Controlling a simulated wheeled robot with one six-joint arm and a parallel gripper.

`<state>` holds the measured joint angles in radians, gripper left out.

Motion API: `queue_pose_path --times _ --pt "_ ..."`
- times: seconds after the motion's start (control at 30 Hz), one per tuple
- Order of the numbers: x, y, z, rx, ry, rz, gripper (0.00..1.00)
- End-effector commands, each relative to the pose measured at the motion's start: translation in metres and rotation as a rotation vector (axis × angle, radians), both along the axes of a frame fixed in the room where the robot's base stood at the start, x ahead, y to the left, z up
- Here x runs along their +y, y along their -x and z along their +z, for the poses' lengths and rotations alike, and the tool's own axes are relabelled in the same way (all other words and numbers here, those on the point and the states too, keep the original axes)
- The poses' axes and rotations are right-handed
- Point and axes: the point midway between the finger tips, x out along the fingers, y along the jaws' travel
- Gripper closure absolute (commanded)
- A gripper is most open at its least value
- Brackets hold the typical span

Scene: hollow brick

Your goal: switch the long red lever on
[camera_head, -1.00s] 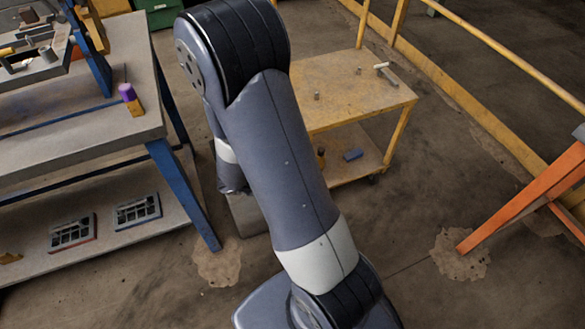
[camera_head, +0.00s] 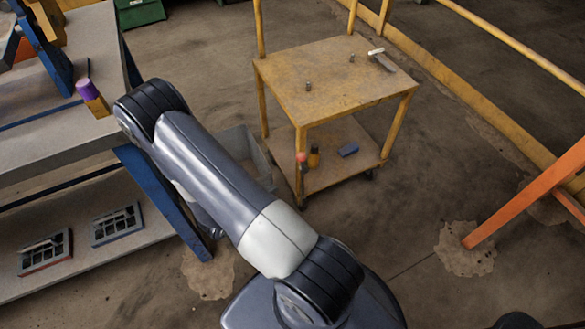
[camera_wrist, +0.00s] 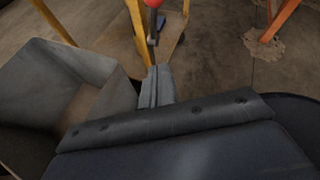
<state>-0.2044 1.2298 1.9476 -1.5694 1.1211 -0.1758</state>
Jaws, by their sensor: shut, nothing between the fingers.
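The red lever knob (camera_head: 301,157) shows in the head view at the front leg of the yellow cart; its shaft is too small to make out there. In the wrist view the red knob (camera_wrist: 153,3) is cut by the top edge, with a thin grey shaft (camera_wrist: 153,28) below it, beside a yellow leg. My gripper (camera_wrist: 157,72) is shut and empty, pointing toward the shaft's lower end. Whether it touches the shaft, I cannot tell. In the head view my gripper is hidden behind my arm.
A grey open bin (camera_head: 240,150) stands left of the cart (camera_head: 335,85); in the wrist view the bin (camera_wrist: 60,75) is close to my gripper's left. A workbench (camera_head: 65,130) is at the left, an orange frame (camera_head: 525,195) at the right. Floor is clear between cart and orange frame.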

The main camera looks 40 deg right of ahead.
Motion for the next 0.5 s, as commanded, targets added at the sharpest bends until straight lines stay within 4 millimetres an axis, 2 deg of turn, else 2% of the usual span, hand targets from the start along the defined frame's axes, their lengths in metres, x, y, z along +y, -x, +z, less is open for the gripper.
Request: queue_pose_path --times 0.3,0.5 --pt "-0.002 0.000 0.000 -0.001 0.000 -0.003 1.00" --pt "-0.019 -0.002 -0.009 0.000 0.001 -0.008 1.00"
